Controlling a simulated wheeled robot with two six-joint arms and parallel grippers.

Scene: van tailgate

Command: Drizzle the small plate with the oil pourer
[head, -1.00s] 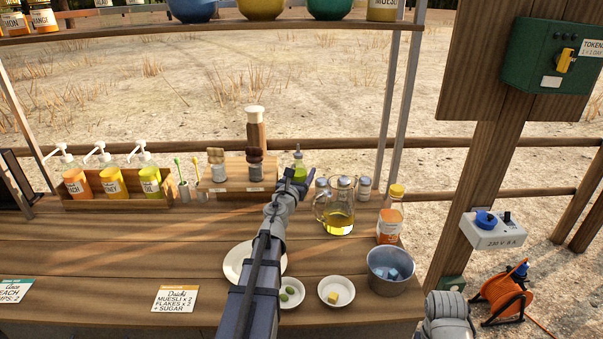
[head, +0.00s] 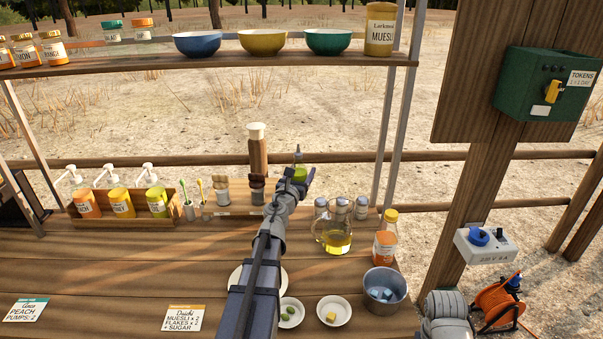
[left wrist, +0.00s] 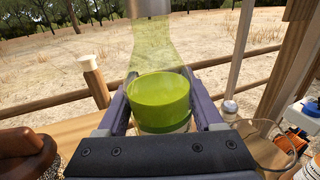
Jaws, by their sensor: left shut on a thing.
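The oil pourer, a clear bottle with green oil (head: 299,173), is held at the back of the counter. My left gripper (head: 302,182) is shut on it. In the left wrist view the oil pourer (left wrist: 160,98) stands upright between the two fingers (left wrist: 160,108). The small plate cannot be told for certain: a larger white plate (head: 237,279) is mostly hidden by my left arm, and two small white dishes stand to its right, one with green olives (head: 297,317) and one with a yellow cube (head: 344,317).
A glass jug of yellow oil (head: 334,238), several shakers (head: 341,207) and an orange-labelled bottle (head: 385,240) stand right of the gripper. A metal pot (head: 397,299) is at front right. Pump bottles (head: 120,203) stand left. A shelf (head: 210,62) with bowls runs above.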

